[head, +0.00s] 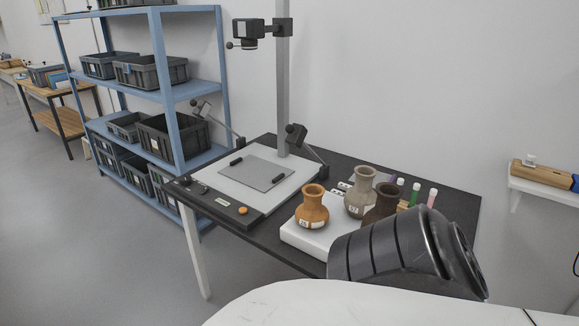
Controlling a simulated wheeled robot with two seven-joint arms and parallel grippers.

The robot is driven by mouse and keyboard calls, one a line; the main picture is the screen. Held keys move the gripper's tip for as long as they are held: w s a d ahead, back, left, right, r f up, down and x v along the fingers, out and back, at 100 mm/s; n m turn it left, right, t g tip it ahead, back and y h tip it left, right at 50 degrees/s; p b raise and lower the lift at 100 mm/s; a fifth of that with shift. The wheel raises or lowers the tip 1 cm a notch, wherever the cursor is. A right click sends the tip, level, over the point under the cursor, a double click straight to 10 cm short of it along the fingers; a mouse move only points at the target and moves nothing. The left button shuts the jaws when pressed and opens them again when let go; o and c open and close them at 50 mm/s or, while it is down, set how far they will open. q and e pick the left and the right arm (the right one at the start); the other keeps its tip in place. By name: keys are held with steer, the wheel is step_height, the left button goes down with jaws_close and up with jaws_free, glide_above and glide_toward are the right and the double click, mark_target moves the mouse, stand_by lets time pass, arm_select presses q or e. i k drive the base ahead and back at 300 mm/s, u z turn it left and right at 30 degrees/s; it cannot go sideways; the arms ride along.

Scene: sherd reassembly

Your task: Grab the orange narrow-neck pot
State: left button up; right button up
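The orange narrow-neck pot (312,208) stands upright on a white board (293,234) at the near side of the dark table. It has a flared rim and a small white label low on its body. A grey-beige pot (360,195) stands to its right, and a dark brown pot (385,202) stands beyond that, its lower part hidden by a dark grey part of my body. Neither of my grippers shows in the head view.
The dark table (448,204) also holds a camera stand with a white base plate (240,188) and several coloured-capped vials (415,192) behind the pots. Blue shelving (200,90) with grey crates stands at left. A white wall shelf (540,190) is at right.

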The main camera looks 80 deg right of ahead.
mark_target(312, 215)
steer(key=z, duration=1.8)
